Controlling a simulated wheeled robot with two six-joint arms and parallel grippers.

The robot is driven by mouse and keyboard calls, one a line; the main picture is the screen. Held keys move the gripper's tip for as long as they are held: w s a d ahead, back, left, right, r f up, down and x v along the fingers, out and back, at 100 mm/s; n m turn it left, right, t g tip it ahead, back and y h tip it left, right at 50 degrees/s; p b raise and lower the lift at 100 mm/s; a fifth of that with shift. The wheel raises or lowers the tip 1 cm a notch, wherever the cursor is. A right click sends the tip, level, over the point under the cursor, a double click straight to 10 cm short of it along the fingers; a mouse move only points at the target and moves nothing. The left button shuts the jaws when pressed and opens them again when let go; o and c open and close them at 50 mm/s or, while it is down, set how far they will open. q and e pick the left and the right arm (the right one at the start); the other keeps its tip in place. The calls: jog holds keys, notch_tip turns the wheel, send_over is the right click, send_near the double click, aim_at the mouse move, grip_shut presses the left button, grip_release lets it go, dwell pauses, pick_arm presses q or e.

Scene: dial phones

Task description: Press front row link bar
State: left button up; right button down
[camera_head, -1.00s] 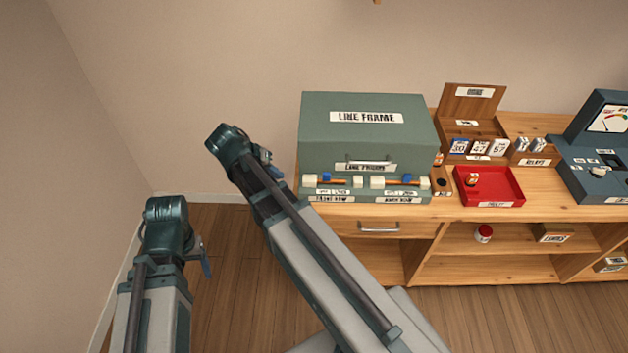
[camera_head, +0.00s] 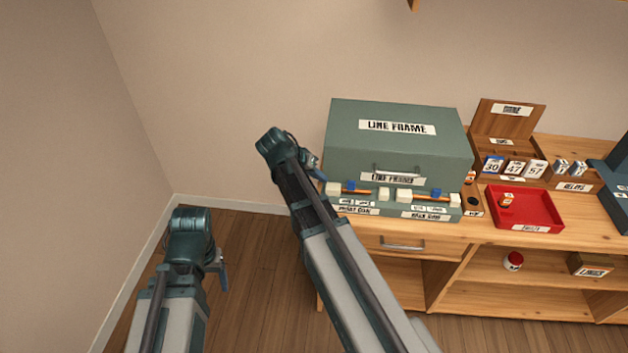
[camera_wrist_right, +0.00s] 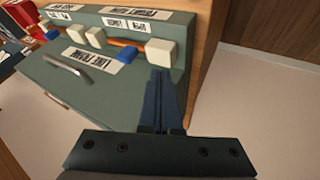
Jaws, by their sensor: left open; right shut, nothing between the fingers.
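The green line frame box (camera_head: 395,150) stands on the wooden bench. Its front ledge carries two rows of white blocks with blue pieces and orange bars; the left one appears labelled front row (camera_head: 355,210). The orange front row link bar (camera_head: 358,191) lies between white blocks beside a blue piece. In the right wrist view the bar (camera_wrist_right: 110,43) shows behind the blue piece (camera_wrist_right: 127,54). My right gripper (camera_wrist_right: 161,72) is shut and empty, its tips just short of the end white block (camera_wrist_right: 161,52); contact is unclear. My left gripper (camera_head: 221,272) is open, low and away from the bench.
A red tray (camera_head: 525,208) and a wooden rack with number cards (camera_head: 513,168) are to the right. A drawer handle (camera_head: 402,245) sticks out below the ledge. The wall and open floor lie left of the bench.

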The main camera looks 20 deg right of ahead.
aim_at(339, 190)
jog(key=b+x, duration=0.2)
jog(key=x, duration=0.1)
jog(key=shift+f, duration=0.3)
jog(key=s+d, duration=0.1)
jog(key=d, duration=0.1)
jog(key=shift+s+d+r, duration=0.25)
jog(key=shift+s+d, duration=0.1)
pick_arm(q)
jog(key=shift+f, duration=1.3)
pick_arm(e)
jog(key=shift+s+d, duration=0.2)
jog(key=shift+d, duration=0.2)
jog(key=shift+d, duration=0.1)
jog(key=s+d, duration=0.2)
jog(key=d, duration=0.1)
jog(key=shift+s+d, duration=0.25)
jog(key=shift+d, duration=0.1)
pick_arm(q)
jog(key=shift+a, duration=0.1)
pick_arm(e)
jog(key=shift+w, duration=0.1)
